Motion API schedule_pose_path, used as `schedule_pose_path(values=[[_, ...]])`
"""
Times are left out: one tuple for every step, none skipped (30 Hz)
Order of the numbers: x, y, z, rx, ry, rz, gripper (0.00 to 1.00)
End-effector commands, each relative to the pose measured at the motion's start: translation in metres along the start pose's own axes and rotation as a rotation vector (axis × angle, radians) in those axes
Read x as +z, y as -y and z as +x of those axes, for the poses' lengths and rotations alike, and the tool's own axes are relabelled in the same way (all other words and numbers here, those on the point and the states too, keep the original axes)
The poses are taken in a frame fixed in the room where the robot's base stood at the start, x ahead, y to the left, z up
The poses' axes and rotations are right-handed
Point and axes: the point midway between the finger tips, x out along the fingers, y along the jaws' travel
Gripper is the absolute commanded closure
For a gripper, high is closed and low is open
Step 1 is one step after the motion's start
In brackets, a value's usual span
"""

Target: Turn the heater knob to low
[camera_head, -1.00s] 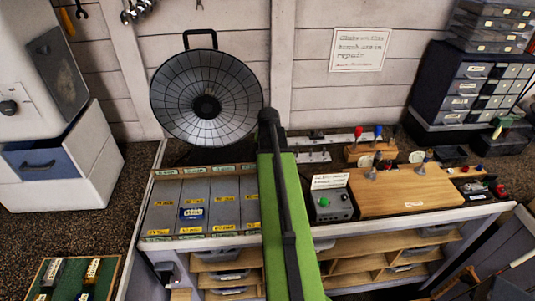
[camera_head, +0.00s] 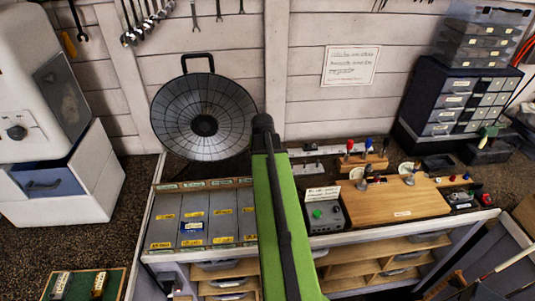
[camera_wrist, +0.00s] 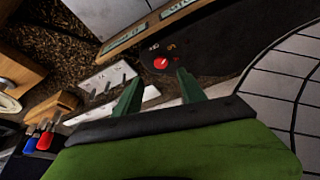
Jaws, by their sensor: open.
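The heater is a round dark dish with a wire grille (camera_head: 205,95) and a top handle, standing at the back of the bench in the head view. Its grille (camera_wrist: 292,75) fills the right edge of the wrist view. A small red knob (camera_wrist: 161,63) sits on a dark panel beside it with orange and white marks; I cannot read its setting. My gripper (camera_wrist: 157,87) is open and empty, its two green fingers spread and pointing toward the knob, apparently apart from it. In the head view my green arm reaches toward the heater's right side, and the knob is hidden there.
A grey compartment tray (camera_head: 166,211) lies in front of the heater. A grey box with a green button (camera_head: 317,213) and a wooden board (camera_head: 395,198) are right of my arm. Red and blue tools (camera_wrist: 45,140) stand at left in the wrist view.

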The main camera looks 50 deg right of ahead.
Motion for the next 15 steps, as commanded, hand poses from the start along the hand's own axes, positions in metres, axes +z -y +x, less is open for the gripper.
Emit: schedule_pose_path(values=[[-0.003, 0.000, -0.025, 0.000, 0.000, -0.001, 0.52], [-0.003, 0.000, -0.033, 0.000, 0.000, -0.001, 0.52], [-0.003, 0.000, -0.043, 0.000, 0.000, -0.001, 0.52], [-0.003, 0.000, -0.050, 0.000, 0.000, -0.001, 0.52], [-0.003, 0.000, -0.057, 0.000, 0.000, 0.000, 0.52], [-0.003, 0.000, -0.067, 0.001, 0.000, 0.000, 0.52], [-0.003, 0.000, -0.073, 0.001, 0.000, 0.000, 0.52], [-0.003, 0.000, -0.080, 0.001, 0.000, 0.000, 0.52], [-0.003, 0.000, -0.086, 0.001, 0.000, 0.001, 0.52], [-0.002, 0.000, -0.090, 0.001, 0.000, 0.001, 0.52], [-0.002, 0.000, -0.094, 0.001, 0.000, 0.001, 0.52], [-0.002, 0.000, -0.096, 0.001, 0.000, 0.001, 0.52], [-0.001, 0.000, -0.098, 0.002, 0.000, 0.001, 0.52], [-0.001, 0.000, -0.098, 0.002, 0.000, 0.001, 0.52], [-0.001, 0.000, -0.098, 0.002, 0.000, 0.001, 0.52]])
